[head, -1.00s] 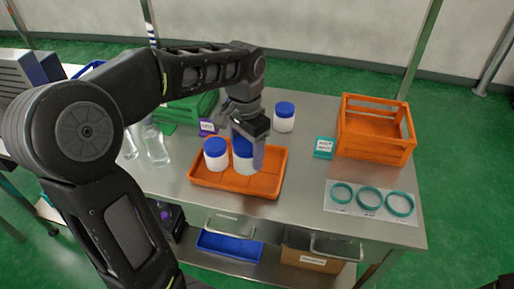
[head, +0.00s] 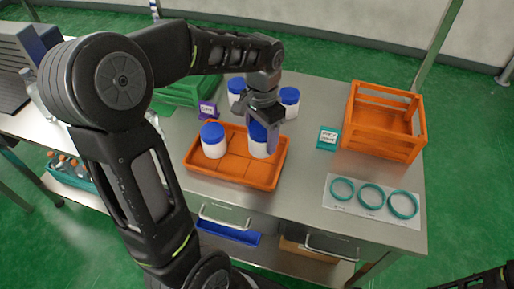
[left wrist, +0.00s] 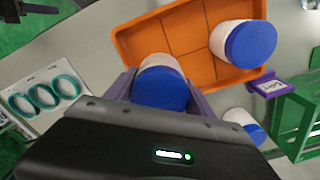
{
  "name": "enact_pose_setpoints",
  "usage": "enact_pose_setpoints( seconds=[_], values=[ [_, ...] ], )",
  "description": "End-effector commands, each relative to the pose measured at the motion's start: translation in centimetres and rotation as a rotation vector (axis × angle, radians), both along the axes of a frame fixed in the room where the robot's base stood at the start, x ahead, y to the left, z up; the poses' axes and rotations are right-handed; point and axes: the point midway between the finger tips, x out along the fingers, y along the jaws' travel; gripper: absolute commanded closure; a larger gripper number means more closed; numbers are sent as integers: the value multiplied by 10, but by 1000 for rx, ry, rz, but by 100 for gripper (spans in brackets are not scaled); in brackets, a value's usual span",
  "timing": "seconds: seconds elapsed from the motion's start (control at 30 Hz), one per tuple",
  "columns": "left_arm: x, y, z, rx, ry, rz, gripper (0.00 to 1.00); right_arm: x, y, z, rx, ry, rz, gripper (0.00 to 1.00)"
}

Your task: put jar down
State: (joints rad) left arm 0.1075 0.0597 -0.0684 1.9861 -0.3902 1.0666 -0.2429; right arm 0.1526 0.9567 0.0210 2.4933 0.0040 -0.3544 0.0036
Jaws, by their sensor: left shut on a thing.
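My left gripper (head: 262,115) is shut on a white jar with a blue lid (head: 259,150), fingers on either side of it. The held jar is upright in the right part of the orange tray (head: 232,178); I cannot tell whether it touches the tray floor. In the left wrist view the held jar (left wrist: 160,85) sits between the purple-grey fingers. A second blue-lidded jar (head: 213,141) stands in the tray's left part, apart from the held one. It also shows in the left wrist view (left wrist: 246,44). My right gripper is not in view.
Two more blue-lidded jars stand behind the tray, at left (head: 237,88) and right (head: 289,101). A teal label block (head: 327,138), an orange crate (head: 382,140) and a mat with teal rings (head: 371,197) are to the right. A purple label block (head: 207,110) is behind-left.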

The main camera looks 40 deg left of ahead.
Motion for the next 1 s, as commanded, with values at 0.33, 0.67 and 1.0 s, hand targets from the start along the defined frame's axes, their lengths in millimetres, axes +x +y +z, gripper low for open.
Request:
enact_pose_setpoints(
  seconds=[0.33,0.67,1.0],
  values=[
    [1,0,-16,1,-2,0,90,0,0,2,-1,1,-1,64],
    [0,0,-44,0,3,-1,90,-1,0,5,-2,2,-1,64],
    [0,0,-53,1,-1,-1,90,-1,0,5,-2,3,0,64]
  ],
)
